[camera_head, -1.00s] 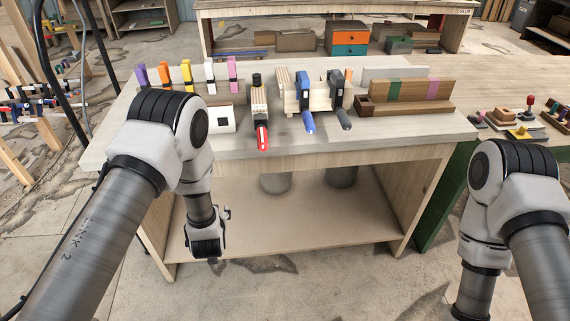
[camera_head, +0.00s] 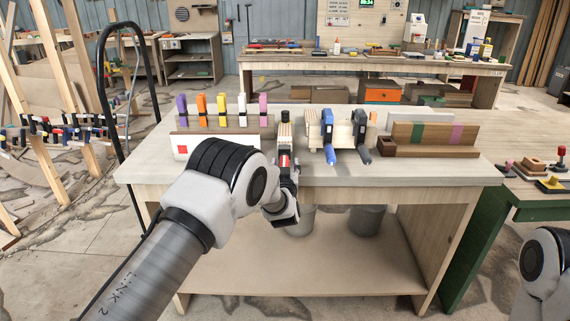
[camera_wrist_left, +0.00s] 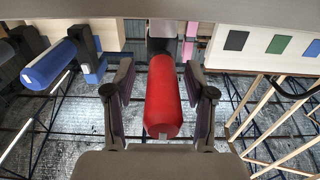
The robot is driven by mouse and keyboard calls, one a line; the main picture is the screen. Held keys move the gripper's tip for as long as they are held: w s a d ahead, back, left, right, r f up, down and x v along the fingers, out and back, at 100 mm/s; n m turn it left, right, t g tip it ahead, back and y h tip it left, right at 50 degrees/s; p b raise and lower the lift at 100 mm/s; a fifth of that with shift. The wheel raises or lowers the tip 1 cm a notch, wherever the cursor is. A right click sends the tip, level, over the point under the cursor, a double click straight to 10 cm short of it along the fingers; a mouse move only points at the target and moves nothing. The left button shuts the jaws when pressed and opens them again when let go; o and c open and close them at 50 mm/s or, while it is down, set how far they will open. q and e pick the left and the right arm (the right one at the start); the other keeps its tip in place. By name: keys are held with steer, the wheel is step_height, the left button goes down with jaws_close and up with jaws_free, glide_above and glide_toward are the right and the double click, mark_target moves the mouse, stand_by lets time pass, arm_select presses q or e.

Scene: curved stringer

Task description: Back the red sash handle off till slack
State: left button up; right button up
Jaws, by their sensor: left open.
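The red sash handle (camera_head: 285,161) points toward me from the front edge of the bench, below a wooden block with a black top (camera_head: 285,116). In the left wrist view the red handle (camera_wrist_left: 164,95) is a thick cylinder lying between the two fingers. My left gripper (camera_head: 284,172) is around the handle with its fingers open, one on each side. In the wrist view a gap shows between the handle and each finger of the gripper (camera_wrist_left: 160,85). My right gripper is out of view; only part of that arm shows at the lower right.
A blue-handled clamp (camera_head: 329,140) and a dark-handled clamp (camera_head: 361,143) stand close on the right. A rack with several coloured clamps (camera_head: 223,110) and a white board with a red square (camera_head: 182,149) are on the left. Buckets (camera_head: 367,220) stand under the bench (camera_head: 440,176).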

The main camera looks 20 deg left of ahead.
arm_select(q)
steer(key=shift+w+a+f, duration=0.2)
steer(key=shift+w+a, duration=0.15)
steer(key=shift+w, duration=0.15)
steer(key=shift+s+d+r, duration=0.1)
steer(key=shift+c, duration=0.7)
jaws_close()
